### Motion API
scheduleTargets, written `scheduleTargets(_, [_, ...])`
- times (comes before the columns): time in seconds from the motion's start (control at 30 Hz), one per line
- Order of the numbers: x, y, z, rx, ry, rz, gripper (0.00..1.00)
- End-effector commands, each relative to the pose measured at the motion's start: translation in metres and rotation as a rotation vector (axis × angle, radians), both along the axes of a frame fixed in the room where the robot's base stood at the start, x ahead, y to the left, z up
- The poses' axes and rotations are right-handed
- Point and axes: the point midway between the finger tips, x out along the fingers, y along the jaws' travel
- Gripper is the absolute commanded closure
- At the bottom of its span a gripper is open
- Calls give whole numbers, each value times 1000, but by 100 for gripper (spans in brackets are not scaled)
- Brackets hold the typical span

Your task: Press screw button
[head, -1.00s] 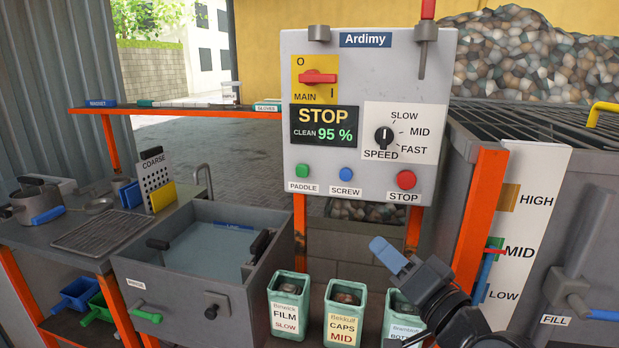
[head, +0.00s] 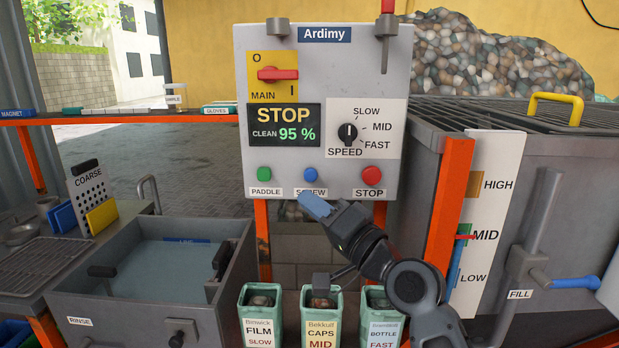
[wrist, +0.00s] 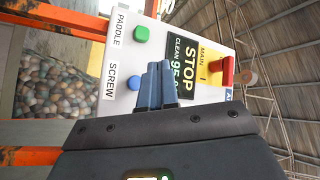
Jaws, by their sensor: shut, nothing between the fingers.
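The blue SCREW button (head: 310,174) is on the grey Ardimy control panel (head: 225,60), between the green PADDLE button (head: 264,174) and the red STOP button (head: 372,176). The SCREW label under it is partly covered by my gripper (head: 305,196). My gripper's blue fingers are together and empty, just below the button in the head view. In the wrist view the SCREW button (wrist: 134,82) shows clear, to the left of my closed fingertips (wrist: 159,66). I cannot tell the exact gap to the panel.
The display reads STOP and CLEAN 95 %. The red MAIN switch (head: 278,74) and the SPEED knob (head: 348,133) sit above the buttons. Green bins (head: 320,298) stand below, a rinse tank (head: 150,290) is left, and a level gauge (head: 485,230) is right.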

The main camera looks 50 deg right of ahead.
Motion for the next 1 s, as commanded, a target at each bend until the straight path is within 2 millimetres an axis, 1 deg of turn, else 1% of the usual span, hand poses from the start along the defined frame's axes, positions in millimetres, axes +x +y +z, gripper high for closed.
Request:
scheduleTargets(0.5, [39,-51,-1,1,-2,-1,100])
scheduleTargets(0.73, [48,-62,-1,0,-1,-1,100])
scheduleTargets(1.0, [49,-63,0,0,0,0,100])
